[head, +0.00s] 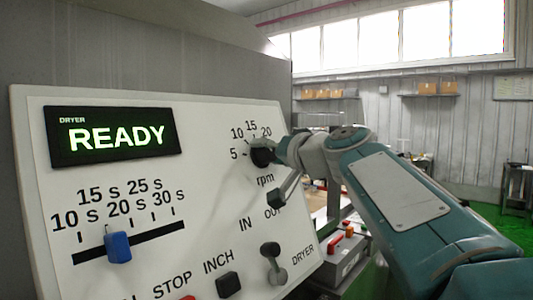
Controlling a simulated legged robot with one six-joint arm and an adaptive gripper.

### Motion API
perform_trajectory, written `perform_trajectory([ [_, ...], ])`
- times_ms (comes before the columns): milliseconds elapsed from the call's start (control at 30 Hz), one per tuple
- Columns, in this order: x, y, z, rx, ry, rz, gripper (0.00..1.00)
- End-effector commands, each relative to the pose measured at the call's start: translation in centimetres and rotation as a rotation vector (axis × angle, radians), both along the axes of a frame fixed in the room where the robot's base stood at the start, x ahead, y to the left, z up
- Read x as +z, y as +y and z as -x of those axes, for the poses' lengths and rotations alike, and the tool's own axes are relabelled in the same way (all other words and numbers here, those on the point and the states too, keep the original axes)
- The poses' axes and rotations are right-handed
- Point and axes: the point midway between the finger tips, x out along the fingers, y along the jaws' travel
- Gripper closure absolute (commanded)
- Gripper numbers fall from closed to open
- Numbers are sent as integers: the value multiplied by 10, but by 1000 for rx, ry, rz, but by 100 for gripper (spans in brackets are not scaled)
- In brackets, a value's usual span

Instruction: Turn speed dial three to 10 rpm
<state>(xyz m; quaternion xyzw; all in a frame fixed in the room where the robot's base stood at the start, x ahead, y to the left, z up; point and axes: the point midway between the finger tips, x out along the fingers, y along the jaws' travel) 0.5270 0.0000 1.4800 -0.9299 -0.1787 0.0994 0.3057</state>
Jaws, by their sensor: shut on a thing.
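The speed dial (259,158) is a dark round knob on the right of the white control panel (215,118). Marks for 5, 10, 15 and 20 fan around its left and upper side, and "rpm" is printed below. My gripper (270,152) reaches in from the right and is shut on the dial. The wrist and fingers hide the dial's right side. I cannot tell which mark the dial points to.
A green READY display (115,136) and a blue slider (118,247) are at left. Below the dial are the black INCH button (228,285), a red STOP button (183,298) and the DRYER lever (271,262). A box with red buttons (340,262) stands behind the panel.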

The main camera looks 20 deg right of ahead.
Motion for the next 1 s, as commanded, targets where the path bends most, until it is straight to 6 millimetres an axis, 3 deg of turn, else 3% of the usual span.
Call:
perform_trajectory([
  [267,-2,0,0,1,4,2,75],
  [300,-2,0,0,1,4,2,14],
  [333,-2,0,0,2,4,1,6],
  [767,0,-1,1,1,0,1,6],
  [1000,3,-15,33,-4,-1,1,6],
])
